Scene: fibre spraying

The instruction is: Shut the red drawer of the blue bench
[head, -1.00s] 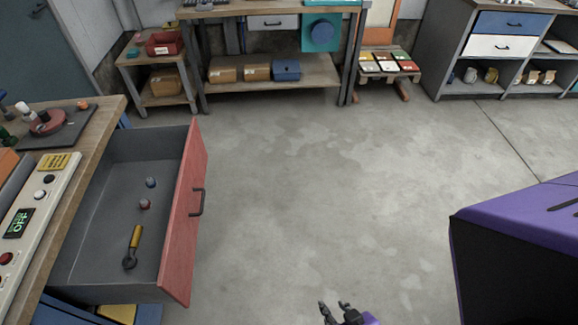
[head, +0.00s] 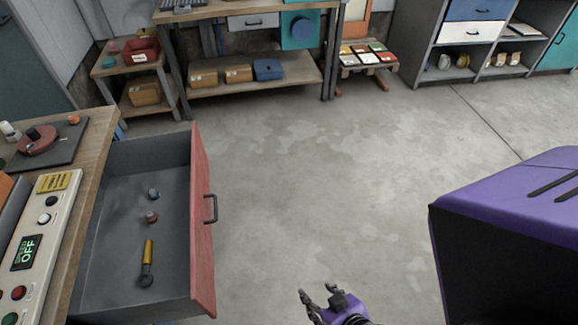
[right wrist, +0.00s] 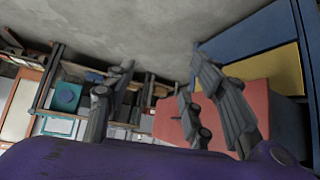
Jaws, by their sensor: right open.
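The red drawer (head: 203,225) of the bench (head: 93,150) on the left stands pulled far out. Its dark handle (head: 210,208) is on the red front, facing right. Inside lie a yellow-handled tool (head: 147,262) and two small knobs, one blue and one red. My right gripper (head: 318,296) is open and empty at the bottom of the head view, to the right of the drawer front and apart from it. In the right wrist view the red front (right wrist: 240,108) shows behind the open fingers (right wrist: 160,95). My left gripper is not in view.
A control panel (head: 40,245) reading OFF lies on the bench top. A work table (head: 200,88) with boxes on its lower shelf and a grey cabinet (head: 425,60) stand along the back. The floor right of the drawer is clear.

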